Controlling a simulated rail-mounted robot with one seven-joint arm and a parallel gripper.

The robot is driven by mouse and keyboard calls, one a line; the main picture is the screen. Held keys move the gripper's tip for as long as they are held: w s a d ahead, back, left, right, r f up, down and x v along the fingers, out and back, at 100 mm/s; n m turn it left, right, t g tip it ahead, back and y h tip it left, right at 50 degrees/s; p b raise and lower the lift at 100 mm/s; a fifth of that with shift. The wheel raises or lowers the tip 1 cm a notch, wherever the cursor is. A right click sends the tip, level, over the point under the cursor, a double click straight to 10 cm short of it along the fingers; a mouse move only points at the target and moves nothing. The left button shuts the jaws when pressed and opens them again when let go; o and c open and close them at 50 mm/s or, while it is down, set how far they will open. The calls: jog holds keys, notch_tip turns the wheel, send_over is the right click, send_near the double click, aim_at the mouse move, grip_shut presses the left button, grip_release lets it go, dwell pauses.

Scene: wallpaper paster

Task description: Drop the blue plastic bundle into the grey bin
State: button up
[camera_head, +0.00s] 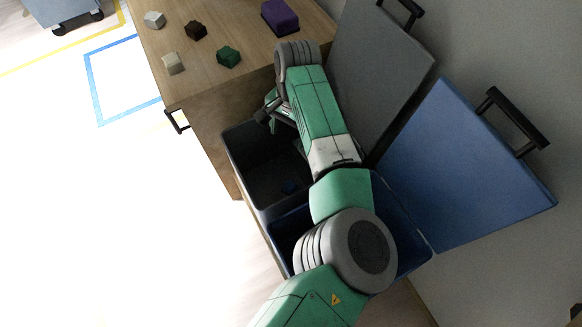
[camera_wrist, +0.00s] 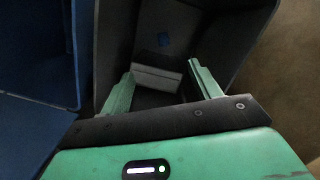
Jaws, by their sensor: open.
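The grey bin (camera_head: 243,140) stands open beside the wooden cabinet, with its grey lid (camera_head: 375,75) raised. In the head view my gripper (camera_head: 268,112) is partly hidden by my arm. A pale grey, box-like shape (camera_wrist: 157,77) shows deeper in the bin, between the fingers.
A blue bin (camera_head: 420,240) with a raised blue lid (camera_head: 465,165) adjoins the grey bin, partly behind my arm. On the wooden top (camera_head: 240,25) sit a purple block (camera_head: 279,17), a green block (camera_head: 229,57) and several others.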

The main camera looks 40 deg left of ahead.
notch_tip(320, 180, up, 7)
jog(key=w+p, duration=0.1)
jog(key=p, duration=0.1)
jog(key=shift+r+p, duration=0.15)
jog(key=shift+p, duration=0.25)
jog(key=shift+w+a, duration=0.1)
jog(key=shift+a, duration=0.05)
